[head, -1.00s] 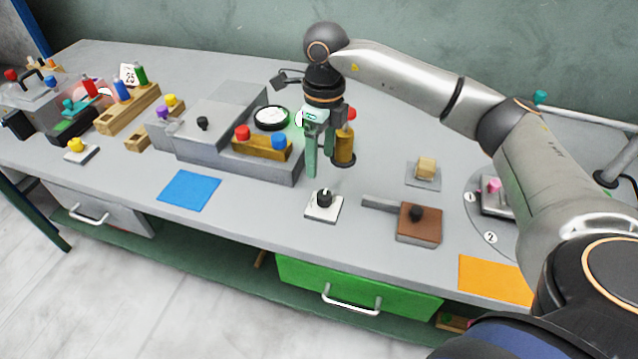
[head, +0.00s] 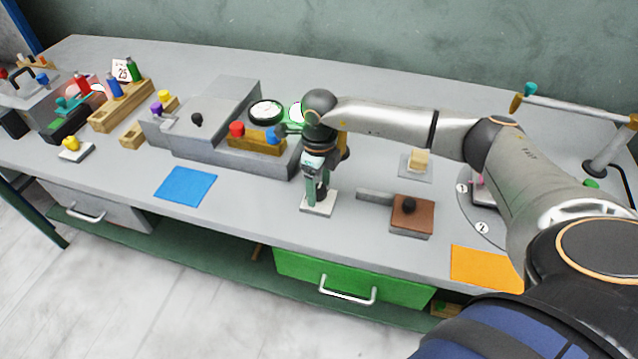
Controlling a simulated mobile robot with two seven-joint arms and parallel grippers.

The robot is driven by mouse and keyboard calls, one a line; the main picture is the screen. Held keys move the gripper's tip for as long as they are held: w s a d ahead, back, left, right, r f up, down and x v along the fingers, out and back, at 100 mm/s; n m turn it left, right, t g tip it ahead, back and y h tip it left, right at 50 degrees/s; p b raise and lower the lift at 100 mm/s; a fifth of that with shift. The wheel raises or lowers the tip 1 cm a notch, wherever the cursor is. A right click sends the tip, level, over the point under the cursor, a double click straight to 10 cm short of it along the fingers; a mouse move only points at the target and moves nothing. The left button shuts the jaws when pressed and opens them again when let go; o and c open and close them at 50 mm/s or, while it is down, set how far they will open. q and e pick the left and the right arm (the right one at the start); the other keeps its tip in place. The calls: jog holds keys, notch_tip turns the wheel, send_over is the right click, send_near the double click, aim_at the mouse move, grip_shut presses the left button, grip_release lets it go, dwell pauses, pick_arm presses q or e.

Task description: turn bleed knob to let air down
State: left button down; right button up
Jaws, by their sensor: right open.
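A black knob on a small white plate (head: 330,203) sits near the front edge of the bench, below my right gripper. It looks like the bleed knob, though no label on it can be read. My right gripper (head: 315,194) points down over the plate with its greenish fingers apart. They reach down beside the black knob and hide most of it. I cannot tell whether they touch it. A round gauge with a white face (head: 266,110) stands behind, beside a block with a red knob (head: 237,129) and a blue knob (head: 273,135). My left gripper is out of view.
A brown block with a black knob (head: 409,205) lies to the right of the plate. A blue mat (head: 186,186) lies to the left and an orange mat (head: 485,268) at the front right. A yellow knob (head: 70,143) stands far left. Bench around the plate is mostly clear.

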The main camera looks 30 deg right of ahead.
grip_shut()
dwell(0.6)
